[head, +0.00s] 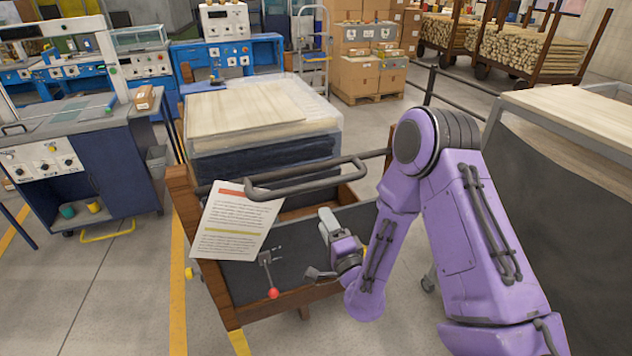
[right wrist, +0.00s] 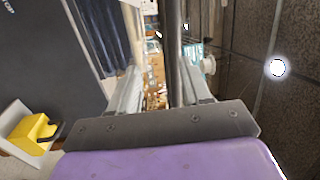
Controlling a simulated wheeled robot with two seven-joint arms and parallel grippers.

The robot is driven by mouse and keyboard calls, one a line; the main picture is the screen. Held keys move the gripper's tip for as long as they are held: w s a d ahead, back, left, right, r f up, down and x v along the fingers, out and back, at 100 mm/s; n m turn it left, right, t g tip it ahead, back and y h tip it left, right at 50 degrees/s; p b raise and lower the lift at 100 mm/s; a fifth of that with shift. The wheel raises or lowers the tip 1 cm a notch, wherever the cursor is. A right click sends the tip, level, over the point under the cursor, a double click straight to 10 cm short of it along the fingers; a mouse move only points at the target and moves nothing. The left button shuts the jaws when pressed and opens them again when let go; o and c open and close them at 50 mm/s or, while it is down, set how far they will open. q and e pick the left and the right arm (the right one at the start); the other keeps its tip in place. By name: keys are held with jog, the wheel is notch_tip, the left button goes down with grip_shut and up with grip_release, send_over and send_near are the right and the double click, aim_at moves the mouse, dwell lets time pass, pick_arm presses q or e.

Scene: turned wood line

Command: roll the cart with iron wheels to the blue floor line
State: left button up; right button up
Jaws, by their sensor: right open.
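A wooden-framed cart (head: 184,205) with a dark front panel stands in front of me in the head view. Its dark bar handle (head: 300,180) sticks out towards me, and a lever with a red knob (head: 273,293) is on the panel. Its wheels are hidden. My right gripper (head: 322,248) is open, in front of the panel and below the handle. In the right wrist view its two fingers (right wrist: 162,90) are apart, with a dark upright bar (right wrist: 173,50) showing between them; I cannot tell whether they touch it. My left gripper and any blue floor line are not in view.
A wrapped stack of boards (head: 260,115) is just behind the handle. A printed sheet (head: 237,220) hangs at the cart's left. A machine cabinet (head: 110,165) stands left, a covered table (head: 570,160) right. Yellow line (head: 178,290) marks bare floor. Log carts (head: 530,50) stand at the back.

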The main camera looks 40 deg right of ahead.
aim_at(315, 189)
jog(key=shift+m+t, duration=0.3)
jog(key=shift+m, duration=0.3)
jog(key=p+x, duration=0.1)
jog(key=x, duration=0.2)
jog(key=r+p+x, duration=0.1)
jog(key=p+x, duration=0.1)
jog(key=x, duration=0.2)
jog(key=r+p+x, duration=0.1)
jog(key=x, duration=0.2)
jog(key=shift+d, duration=0.35)
jog(key=shift+w, duration=0.4)
grip_shut()
